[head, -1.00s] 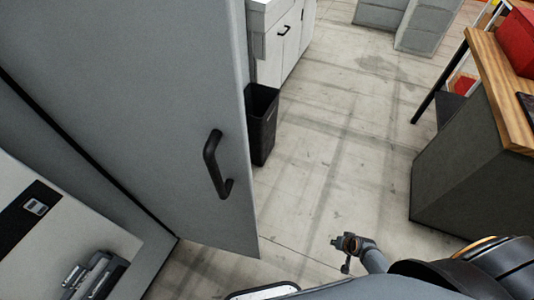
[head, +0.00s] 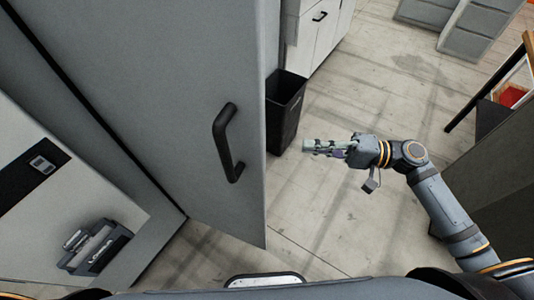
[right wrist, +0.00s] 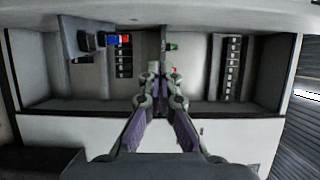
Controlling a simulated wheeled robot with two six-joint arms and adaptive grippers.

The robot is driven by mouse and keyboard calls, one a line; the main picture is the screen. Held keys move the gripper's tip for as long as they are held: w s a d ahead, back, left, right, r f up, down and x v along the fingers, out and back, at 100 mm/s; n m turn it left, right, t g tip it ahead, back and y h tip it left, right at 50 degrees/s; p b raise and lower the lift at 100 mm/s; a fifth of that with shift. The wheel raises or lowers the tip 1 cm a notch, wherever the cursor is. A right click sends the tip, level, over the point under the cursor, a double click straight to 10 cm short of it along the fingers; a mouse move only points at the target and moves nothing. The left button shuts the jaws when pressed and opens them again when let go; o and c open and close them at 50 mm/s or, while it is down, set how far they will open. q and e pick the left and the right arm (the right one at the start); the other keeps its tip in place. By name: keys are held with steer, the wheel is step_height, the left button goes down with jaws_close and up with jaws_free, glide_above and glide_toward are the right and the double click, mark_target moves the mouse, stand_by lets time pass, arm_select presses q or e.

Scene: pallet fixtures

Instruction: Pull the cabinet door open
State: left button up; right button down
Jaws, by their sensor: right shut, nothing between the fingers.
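The cabinet door (head: 150,85) is a large grey panel filling the left half of the head view. Its black bar handle (head: 226,140) sits near the door's right edge. I cannot tell from these frames whether the door is ajar. My right gripper (head: 308,146) is to the right of the door, level with the handle and apart from it, pointing left. Its fingers are shut and empty. They also show in the right wrist view (right wrist: 163,78), in front of a pale structure with dark recesses. My left gripper is not in view.
A black bin (head: 285,110) stands on the floor behind the door's right edge. A white drawer unit (head: 318,35) is beyond it. A dark grey bench side (head: 500,180) is at the right. A grey case (head: 95,245) is at lower left. The floor between is clear.

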steer(key=s+a+p, duration=0.1)
steer(key=a+p, duration=0.2)
steer(key=a, duration=0.8)
steer(key=shift+s+a+p, duration=0.15)
steer(key=shift+s+p, duration=0.2)
